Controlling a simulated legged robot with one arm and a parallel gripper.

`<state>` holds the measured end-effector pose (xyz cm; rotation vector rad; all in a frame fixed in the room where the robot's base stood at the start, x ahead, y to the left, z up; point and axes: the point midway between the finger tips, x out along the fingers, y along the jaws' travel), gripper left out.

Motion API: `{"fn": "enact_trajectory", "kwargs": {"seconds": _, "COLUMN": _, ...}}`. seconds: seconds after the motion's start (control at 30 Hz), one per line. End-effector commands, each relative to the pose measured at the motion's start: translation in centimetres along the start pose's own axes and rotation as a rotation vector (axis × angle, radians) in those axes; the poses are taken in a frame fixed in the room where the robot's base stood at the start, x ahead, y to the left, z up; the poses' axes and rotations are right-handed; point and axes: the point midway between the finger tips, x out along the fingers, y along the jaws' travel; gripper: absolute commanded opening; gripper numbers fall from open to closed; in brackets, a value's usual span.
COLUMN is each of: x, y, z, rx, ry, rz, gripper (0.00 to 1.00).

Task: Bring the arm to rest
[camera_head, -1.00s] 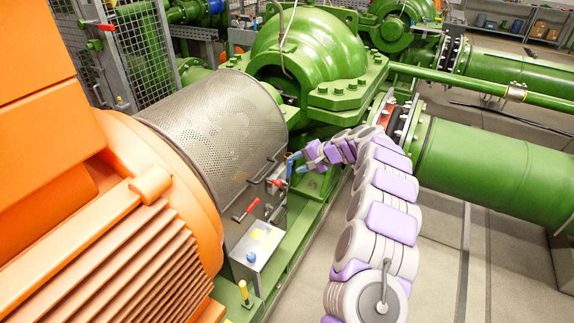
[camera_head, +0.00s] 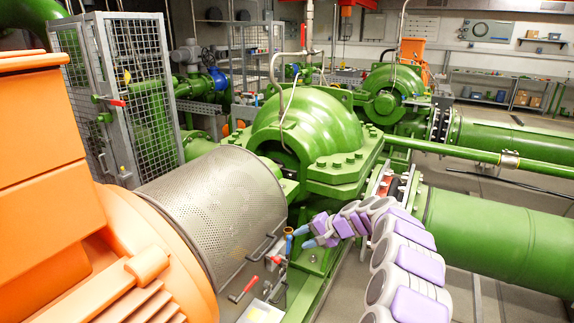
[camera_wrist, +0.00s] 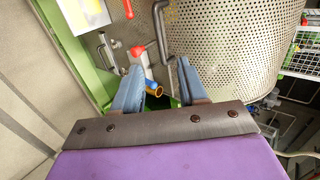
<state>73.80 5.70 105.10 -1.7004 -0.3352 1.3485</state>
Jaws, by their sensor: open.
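My gripper (camera_head: 304,237) is at the end of my purple and grey arm (camera_head: 390,255), which reaches in from the lower right of the head view. Its two blue-grey fingers point left towards the perforated guard. In the wrist view, the gripper (camera_wrist: 159,68) has its fingers spread, with nothing held between them. A small blue tube with a yellow rim (camera_wrist: 154,89) shows in the gap, beyond the fingers. The arm is bent and extended, not folded.
The perforated metal guard (camera_head: 215,205) stands left of the gripper, with a red-handled lever (camera_head: 243,288) below. The green pump housing (camera_head: 310,125) is behind, and a thick green pipe (camera_head: 500,235) lies right. The orange motor (camera_head: 50,180) fills the left.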

Motion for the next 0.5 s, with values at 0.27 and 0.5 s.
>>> {"fn": "enact_trajectory", "kwargs": {"seconds": 0.27, "x": -3.3, "y": -5.4, "z": 9.8, "rx": -0.115, "ry": -0.146, "rz": 0.043, "gripper": 0.42}}
{"fn": "enact_trajectory", "kwargs": {"seconds": 0.5, "x": -7.2, "y": -6.6, "z": 19.0, "rx": -0.233, "ry": -0.253, "rz": 0.147, "gripper": 0.42}}
